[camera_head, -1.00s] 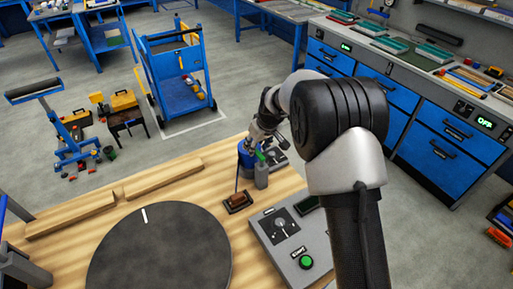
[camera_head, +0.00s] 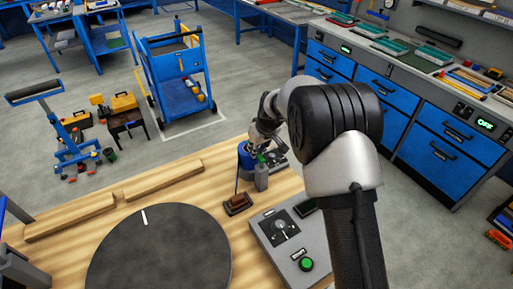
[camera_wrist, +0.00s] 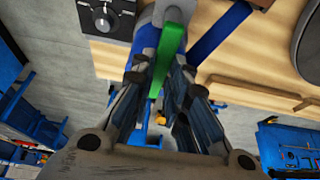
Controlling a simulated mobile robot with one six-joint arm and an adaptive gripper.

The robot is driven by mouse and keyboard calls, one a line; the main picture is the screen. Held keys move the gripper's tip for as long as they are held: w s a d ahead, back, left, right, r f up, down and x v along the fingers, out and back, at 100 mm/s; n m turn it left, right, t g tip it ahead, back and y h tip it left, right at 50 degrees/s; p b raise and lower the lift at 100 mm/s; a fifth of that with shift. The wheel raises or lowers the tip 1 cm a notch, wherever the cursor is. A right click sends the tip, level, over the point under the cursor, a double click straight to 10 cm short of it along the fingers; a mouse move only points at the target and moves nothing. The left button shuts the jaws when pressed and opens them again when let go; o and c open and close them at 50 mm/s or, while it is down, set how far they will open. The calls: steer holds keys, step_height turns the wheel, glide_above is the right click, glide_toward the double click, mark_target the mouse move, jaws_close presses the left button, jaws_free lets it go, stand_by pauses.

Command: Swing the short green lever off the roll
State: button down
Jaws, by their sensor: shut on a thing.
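The short green lever (camera_wrist: 172,45) runs down the wrist view between the two fingers of my gripper (camera_wrist: 165,78), which is shut on it. A small green part of the lever (camera_head: 261,158) shows in the head view, above a grey block. The blue roll (camera_head: 245,154) is at the far edge of the wooden table, just left of my gripper (camera_head: 257,147). In the wrist view blue surfaces show close behind the lever, but my fingers hide much of the roll. I cannot tell whether the lever touches the roll.
A control box (camera_head: 285,240) with a dial and green button stands right of the roll. A dark round disc (camera_head: 160,250) and wooden strips (camera_head: 70,216) lie on the table (camera_head: 200,192). A small brown block (camera_head: 238,203) sits in front of the roll.

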stand_by(0.7)
steer(key=shift+s+d+m+g+h+b, duration=0.2)
steer(key=shift+d+m+h+b, duration=0.75)
steer(key=shift+m, duration=2)
steer(key=shift+s+d+m+g+h+b, duration=0.2)
steer(key=shift+d+m+h+b, duration=0.7)
steer(key=shift+m, duration=2.1)
steer(key=shift+s+d+m+g+h+b, duration=0.1)
steer(key=shift+d+m+g+h+b, duration=0.35)
steer(key=shift+m+h, duration=1.65)
steer(key=shift+d+m+y, duration=0.25)
steer(key=shift+m+y, duration=0.6)
steer(key=shift+m, duration=0.2)
steer(key=c, duration=1.6)
jaws_free()
steer(key=shift+o, duration=0.2)
